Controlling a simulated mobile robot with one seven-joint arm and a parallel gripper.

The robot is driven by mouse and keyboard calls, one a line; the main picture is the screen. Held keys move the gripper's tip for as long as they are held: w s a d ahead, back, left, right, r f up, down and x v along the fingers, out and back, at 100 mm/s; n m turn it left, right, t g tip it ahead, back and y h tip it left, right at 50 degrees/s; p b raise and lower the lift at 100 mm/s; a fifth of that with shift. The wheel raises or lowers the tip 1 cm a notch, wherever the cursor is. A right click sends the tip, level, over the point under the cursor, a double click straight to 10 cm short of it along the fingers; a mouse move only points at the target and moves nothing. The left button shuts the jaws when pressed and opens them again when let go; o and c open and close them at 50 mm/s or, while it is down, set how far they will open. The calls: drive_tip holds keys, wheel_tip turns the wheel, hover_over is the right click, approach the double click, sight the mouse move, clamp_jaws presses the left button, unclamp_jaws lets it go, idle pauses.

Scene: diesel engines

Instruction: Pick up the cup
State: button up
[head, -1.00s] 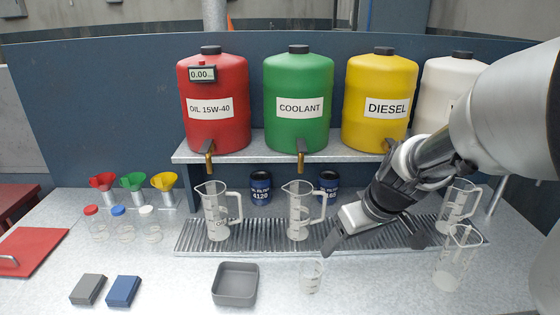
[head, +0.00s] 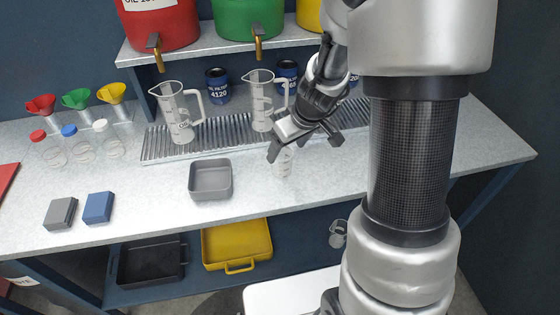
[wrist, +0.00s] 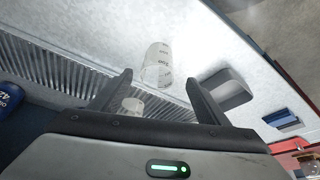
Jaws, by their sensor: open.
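A small clear cup (head: 284,162) with markings stands on the grey bench top, right of a grey square tray. It also shows in the wrist view (wrist: 157,62), ahead of and between my fingertips. My gripper (head: 305,147) is open and empty, pointing down just above and right of the cup in the head view. One finger partly overlaps the cup's top there, so I cannot tell the exact gap. In the wrist view both dark fingers of my gripper (wrist: 158,80) are spread apart.
Two clear measuring jugs (head: 178,112) (head: 262,100) stand on the slotted drain strip behind. The grey tray (head: 210,179) is left of the cup. My arm hides the bench's right part.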

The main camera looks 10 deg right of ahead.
sight(282, 154)
drive_tip(key=x, duration=0.3)
drive_tip(key=w+x, duration=0.1)
drive_tip(key=x, duration=0.2)
drive_tip(key=c, duration=1.1)
